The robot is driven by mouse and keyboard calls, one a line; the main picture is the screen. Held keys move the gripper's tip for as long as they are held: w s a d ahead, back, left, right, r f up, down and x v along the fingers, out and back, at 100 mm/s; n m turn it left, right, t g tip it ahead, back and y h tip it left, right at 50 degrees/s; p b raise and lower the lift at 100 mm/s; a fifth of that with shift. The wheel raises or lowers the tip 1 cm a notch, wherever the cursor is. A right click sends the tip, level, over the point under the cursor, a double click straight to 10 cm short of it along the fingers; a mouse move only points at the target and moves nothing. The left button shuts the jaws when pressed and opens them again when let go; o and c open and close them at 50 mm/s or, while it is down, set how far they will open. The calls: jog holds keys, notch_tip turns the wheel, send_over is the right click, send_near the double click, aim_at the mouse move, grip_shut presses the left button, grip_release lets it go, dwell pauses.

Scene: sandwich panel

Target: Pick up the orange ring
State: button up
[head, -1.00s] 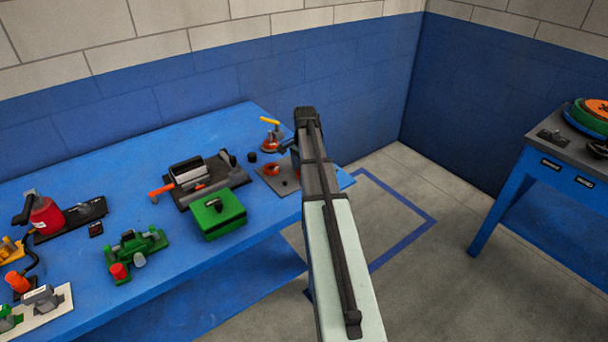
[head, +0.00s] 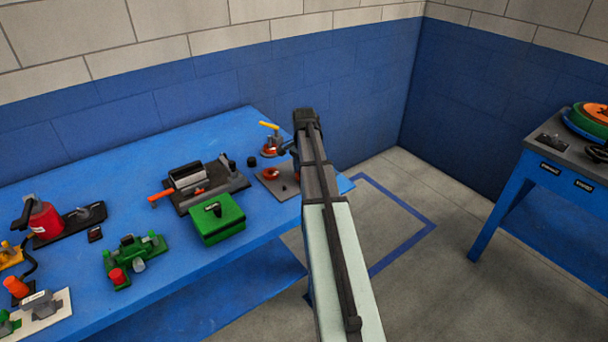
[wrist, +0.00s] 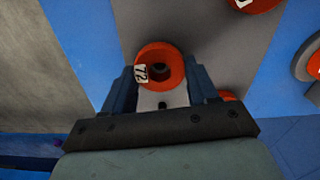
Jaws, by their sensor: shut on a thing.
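An orange ring (wrist: 158,62) with a white tag marked 72 sits between the two fingers of my gripper (wrist: 161,80) in the wrist view. My gripper is shut on it, with one finger on each side. Grey plate (wrist: 190,30) shows behind the ring; I cannot tell if the ring is clear of it. In the head view my arm covers most of the gripper, at the right end of the blue bench (head: 130,185).
Other orange round parts lie near the gripper in the wrist view, one at top right (wrist: 255,5). In the head view a green box (head: 217,220) and a dark tool board (head: 215,195) stand left of my arm. A second table (head: 545,150) is at right.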

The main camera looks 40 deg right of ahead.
notch_tip(320, 180, up, 9)
jog(key=w+a, duration=0.3)
jog(key=w+d+r, duration=0.1)
jog(key=w, duration=0.5)
jog(key=w+d+r, duration=0.1)
jog(key=w, duration=0.6)
jog(key=w+d+r, duration=0.1)
jog(key=w, duration=0.5)
jog(key=shift+w+r, duration=0.25)
jog(key=shift+w, duration=0.15)
jog(key=shift+s+f, duration=0.1)
jog(key=shift+f, duration=0.05)
send_over(270, 138)
jog(key=shift+w+d+f, duration=0.1)
jog(key=shift+w+f, duration=0.1)
jog(key=shift+f, duration=1)
jog(key=shift+w+d+f, duration=0.1)
jog(key=shift+w+f, duration=0.05)
jog(key=shift+f, duration=1)
jog(key=shift+f, duration=3)
